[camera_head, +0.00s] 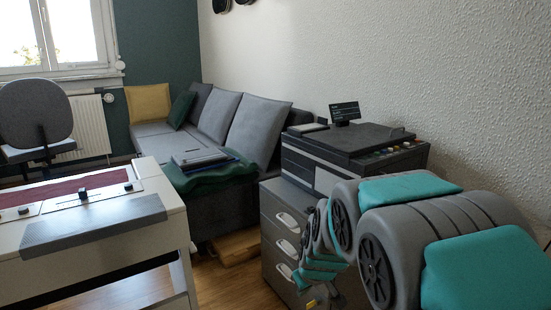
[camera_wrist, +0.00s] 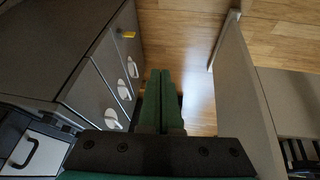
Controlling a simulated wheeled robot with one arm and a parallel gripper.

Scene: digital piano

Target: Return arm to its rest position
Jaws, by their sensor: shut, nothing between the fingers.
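My arm (camera_head: 420,225), grey with teal pads, fills the lower right of the head view and bends down in front of a dark drawer cabinet (camera_head: 275,220). My gripper (camera_wrist: 164,76) shows in the wrist view as two green fingers lying together, with nothing between them. It points down toward the wood floor, between the cabinet front and a pale upright panel (camera_wrist: 243,100). I cannot make out the fingertips in the head view.
A printer (camera_head: 345,155) sits on the cabinet. A grey sofa (camera_head: 225,195) stands behind. Bare wood floor (camera_wrist: 195,75) shows below my gripper.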

